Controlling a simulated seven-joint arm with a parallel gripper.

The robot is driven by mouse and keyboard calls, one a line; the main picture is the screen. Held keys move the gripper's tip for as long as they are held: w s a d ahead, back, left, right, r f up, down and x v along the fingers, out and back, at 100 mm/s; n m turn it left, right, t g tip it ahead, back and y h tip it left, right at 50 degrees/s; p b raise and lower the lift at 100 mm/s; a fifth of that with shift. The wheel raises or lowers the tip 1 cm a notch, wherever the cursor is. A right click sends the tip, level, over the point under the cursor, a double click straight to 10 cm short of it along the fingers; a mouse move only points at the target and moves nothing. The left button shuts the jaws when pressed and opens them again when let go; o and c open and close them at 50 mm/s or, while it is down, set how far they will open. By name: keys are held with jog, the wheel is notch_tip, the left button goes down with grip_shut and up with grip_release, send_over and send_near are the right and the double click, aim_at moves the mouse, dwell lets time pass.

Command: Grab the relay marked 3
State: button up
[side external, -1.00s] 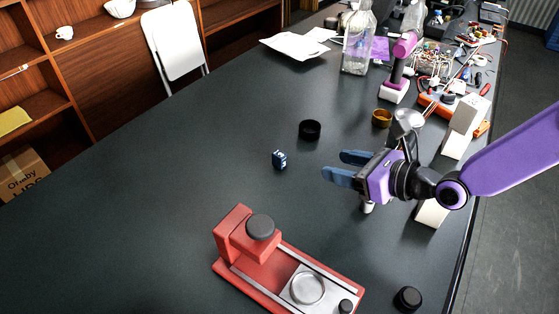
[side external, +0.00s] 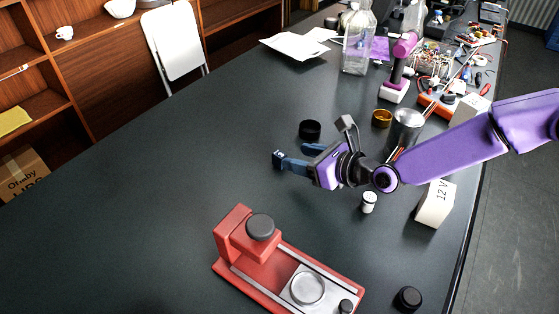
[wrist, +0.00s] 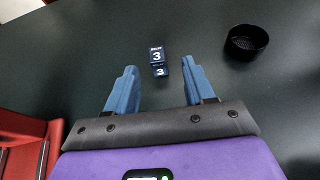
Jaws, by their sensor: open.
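The relay marked 3 (wrist: 157,56) is a small dark blue block with a white 3 on two of its faces. In the wrist view it lies just ahead of my open fingertips (wrist: 159,67), within the gap and somewhat closer to the right finger. In the side view the relay (side external: 277,157) sits on the dark table, partly hidden at the end of the nearer finger. My gripper (side external: 293,153) is empty there; I cannot tell its exact height above the table.
A black round cup (wrist: 246,41) stands right of the relay, also visible in the side view (side external: 310,129). A white vial (side external: 369,202) and a 12 V box (side external: 436,204) are at the right. The table left of the relay is clear.

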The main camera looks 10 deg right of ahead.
aim_at(281, 155)
jog(key=shift+a+x, duration=0.2)
jog(key=shift+x, duration=2.1)
jog(key=shift+s, duration=0.15)
jog(key=shift+c, duration=0.3)
grip_shut()
